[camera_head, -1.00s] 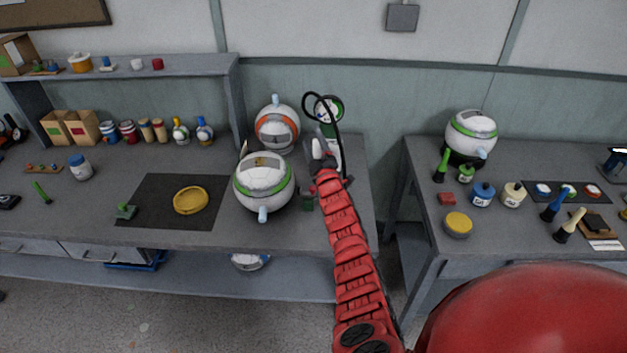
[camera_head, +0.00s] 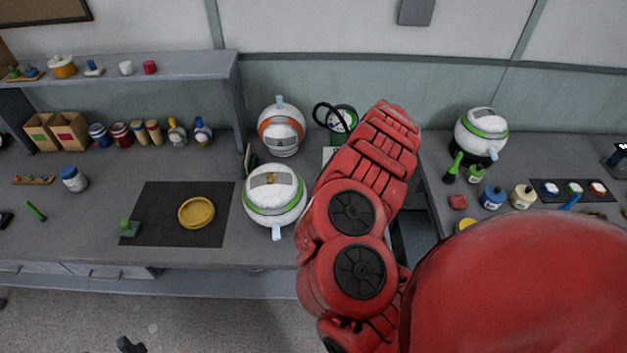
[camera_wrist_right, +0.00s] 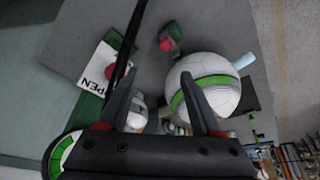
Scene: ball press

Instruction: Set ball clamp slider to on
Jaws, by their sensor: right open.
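In the right wrist view a small red knob on a dark green block (camera_wrist_right: 168,40) lies ahead; whether it is the clamp slider I cannot tell. A white plate marked "OPEN" (camera_wrist_right: 94,76) with a red knob (camera_wrist_right: 113,71) stands left of my fingers. My right gripper (camera_wrist_right: 158,78) is open and looks empty, its fingertips pointing between the plate and a white ball with a green band (camera_wrist_right: 218,90). That ball shows in the head view too (camera_head: 262,192). There my red right arm hides the gripper and most of the press, leaving its green-rimmed gauge (camera_head: 343,118) visible. My left gripper is not seen.
A black cable (camera_wrist_right: 122,45) crosses the wrist view near the left finger. An orange-banded white ball (camera_head: 281,140) stands behind the green-banded one. A black mat (camera_head: 157,225) holds a yellow dish (camera_head: 196,213). A second table (camera_head: 520,150) stands to the right.

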